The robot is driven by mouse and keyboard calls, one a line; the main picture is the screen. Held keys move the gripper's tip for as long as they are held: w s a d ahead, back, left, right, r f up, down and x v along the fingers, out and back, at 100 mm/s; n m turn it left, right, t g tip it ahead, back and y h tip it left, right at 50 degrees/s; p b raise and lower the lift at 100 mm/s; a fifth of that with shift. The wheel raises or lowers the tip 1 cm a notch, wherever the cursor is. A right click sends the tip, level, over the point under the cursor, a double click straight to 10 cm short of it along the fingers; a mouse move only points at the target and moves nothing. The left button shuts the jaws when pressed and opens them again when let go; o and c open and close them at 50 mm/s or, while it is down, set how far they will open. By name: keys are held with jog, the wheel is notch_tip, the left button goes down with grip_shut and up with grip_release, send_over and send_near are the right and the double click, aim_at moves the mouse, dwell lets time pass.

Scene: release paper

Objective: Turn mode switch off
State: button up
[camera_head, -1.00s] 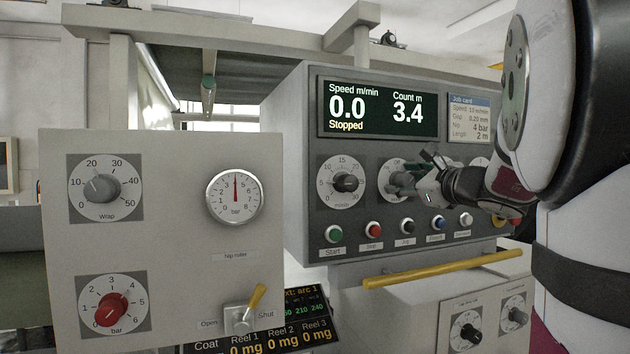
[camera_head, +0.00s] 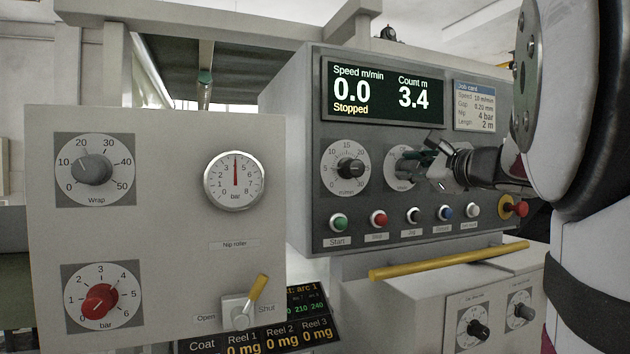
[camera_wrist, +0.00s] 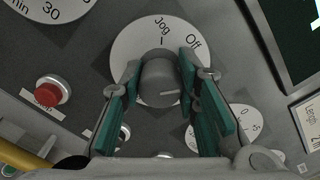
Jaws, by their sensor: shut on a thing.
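The mode switch is a grey round knob (camera_wrist: 160,84) on a white dial marked Off and Jog in the wrist view. A short pale mark on the knob's face lies towards the right finger; I cannot tell for sure which label it points to. In the head view its dial (camera_head: 397,179) is partly covered by my gripper (camera_head: 420,163). My gripper, with green finger pads (camera_wrist: 160,75), has one finger on each side of the knob and is shut on it. The display (camera_head: 382,95) reads 0.0 m/min, Stopped, Count 3.4 m.
A speed knob (camera_head: 350,169) sits left of the mode switch. Several push buttons (camera_head: 378,219) line the panel below, with a red mushroom button (camera_head: 516,208) at right. A yellow rail (camera_head: 450,261) runs beneath. The nip roller panel (camera_head: 150,220) stands at left.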

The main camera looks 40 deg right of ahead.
jog(key=n+b, duration=0.2)
jog(key=b, duration=0.1)
jog(key=n+b, duration=0.2)
jog(key=shift+w+f, duration=0.2)
jog(key=shift+f, duration=0.05)
jog(key=shift+s+n+b, duration=0.1)
jog(key=shift+n+b, duration=0.9)
jog(key=shift+b, duration=0.3)
jog(key=shift+r, duration=0.15)
jog(key=o, duration=1.2)
jog(key=shift+c, duration=0.2)
jog(key=shift+s, duration=0.1)
jog(key=v, duration=1.2)
